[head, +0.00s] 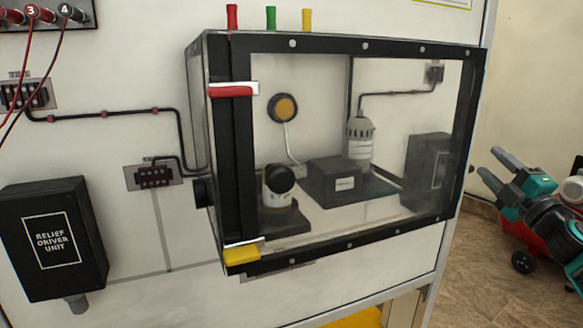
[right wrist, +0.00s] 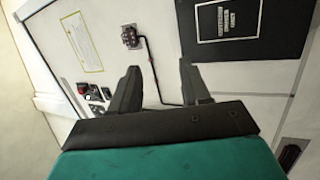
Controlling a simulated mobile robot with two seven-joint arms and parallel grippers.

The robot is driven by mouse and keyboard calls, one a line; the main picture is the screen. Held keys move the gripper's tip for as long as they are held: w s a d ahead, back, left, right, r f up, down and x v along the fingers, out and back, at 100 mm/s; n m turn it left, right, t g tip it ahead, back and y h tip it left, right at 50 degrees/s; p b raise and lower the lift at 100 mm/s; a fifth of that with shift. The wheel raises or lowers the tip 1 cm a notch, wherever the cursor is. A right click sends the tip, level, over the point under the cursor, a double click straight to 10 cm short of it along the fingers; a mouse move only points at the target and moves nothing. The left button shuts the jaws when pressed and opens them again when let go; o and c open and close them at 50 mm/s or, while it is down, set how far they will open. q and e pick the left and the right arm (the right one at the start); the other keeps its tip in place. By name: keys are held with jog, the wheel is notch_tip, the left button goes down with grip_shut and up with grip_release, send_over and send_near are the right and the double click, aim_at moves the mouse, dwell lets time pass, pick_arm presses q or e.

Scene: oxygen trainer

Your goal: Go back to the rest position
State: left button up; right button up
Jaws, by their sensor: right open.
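My right gripper (head: 502,169) is at the right edge of the head view, off to the right of the trainer panel. Its two grey fingers are apart with nothing between them. In the right wrist view the same gripper (right wrist: 160,88) shows its dark fingers spread and empty, facing the white panel. It touches nothing that I can see. My left gripper does not show in either view.
A clear-fronted black-framed box (head: 335,255) sticks out from the white panel (head: 130,235). A black relief driver unit (head: 52,240) is at left. A red wheeled machine (head: 535,232) stands on the floor behind my right arm. Floor (head: 500,285) shows at lower right.

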jog(key=d+f+m+g+h, duration=0.5)
jog(key=d+m+h, duration=0.45)
jog(key=m, duration=0.65)
jog(key=s+a+f+n+g+y, duration=0.1)
jog(key=s+a+f+y, duration=0.1)
jog(key=a+f, duration=0.55)
jog(key=s+a+f+n+y, duration=0.1)
jog(key=s+a+f, duration=0.3)
jog(key=f, duration=0.7)
jog(key=s+a+f+m+g+y, duration=0.1)
jog(key=s+a+f+g+y, duration=0.2)
jog(key=s+a+f, duration=1.1)
jog(key=s+a+m+g+p, duration=0.1)
jog(key=s+a+p, duration=0.2)
jog(key=s+a, duration=0.5)
jog(key=s+f+y, duration=0.1)
jog(key=s, duration=0.4)
jog(key=shift+m+g, duration=0.4)
jog(key=shift+s, duration=0.1)
